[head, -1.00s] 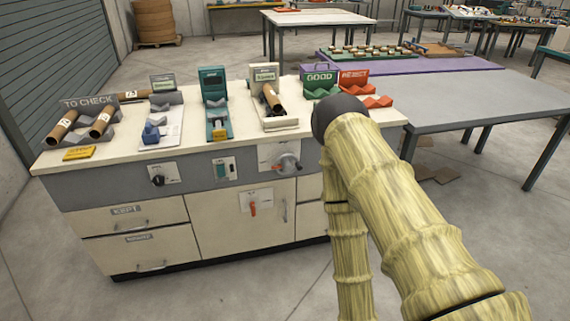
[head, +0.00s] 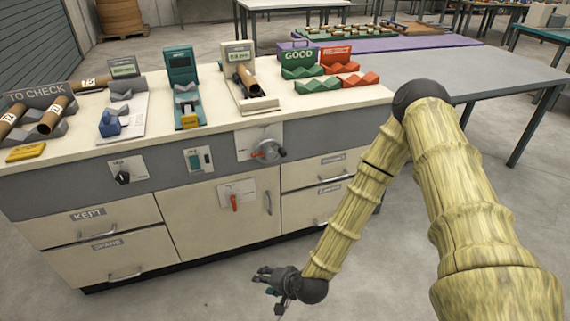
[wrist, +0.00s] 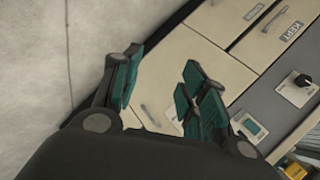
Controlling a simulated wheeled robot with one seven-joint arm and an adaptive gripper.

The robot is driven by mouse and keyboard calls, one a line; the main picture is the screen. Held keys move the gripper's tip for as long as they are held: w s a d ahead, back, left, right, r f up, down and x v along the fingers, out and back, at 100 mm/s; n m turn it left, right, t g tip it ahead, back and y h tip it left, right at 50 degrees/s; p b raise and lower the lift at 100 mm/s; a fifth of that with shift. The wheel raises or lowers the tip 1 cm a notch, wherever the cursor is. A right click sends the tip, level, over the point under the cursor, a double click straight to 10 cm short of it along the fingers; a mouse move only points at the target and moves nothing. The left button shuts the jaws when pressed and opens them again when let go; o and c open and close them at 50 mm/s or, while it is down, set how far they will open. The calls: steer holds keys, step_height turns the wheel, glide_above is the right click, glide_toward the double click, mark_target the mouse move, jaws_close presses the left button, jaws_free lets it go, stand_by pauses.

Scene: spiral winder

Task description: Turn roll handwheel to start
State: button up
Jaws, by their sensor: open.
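The handwheel (head: 268,150), a grey wheel with a small dark knob and a red mark, sits on a pale plate at the right of the cabinet's front panel in the head view. I take it for the roll handwheel; its label is too small to read. My gripper (head: 272,286) hangs low in front of the cabinet, below the handwheel and apart from it. In the wrist view my gripper (wrist: 160,88) has its green-padded fingers spread with nothing between them. The handwheel is not visible in the wrist view.
Drawers with handles lie below. Cardboard tubes, gauges and GOOD and REJECT racks (head: 299,58) stand on the worktop (head: 340,102). The floor in front is clear.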

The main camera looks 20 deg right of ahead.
steer(key=w+d+r+m+t+b, duration=0.1)
steer(key=w+r+m+t+b, duration=0.15)
steer(key=w, duration=0.65)
steer(key=m+t+h+b, duration=0.4)
steer(key=m+t+b, duration=0.2)
steer(key=m+t, duration=0.3)
glide_toward(284, 155)
steer(key=shift+m+g, duration=0.45)
steer(key=w, duration=1)
steer(key=shift+r, duration=0.35)
jaws_close()
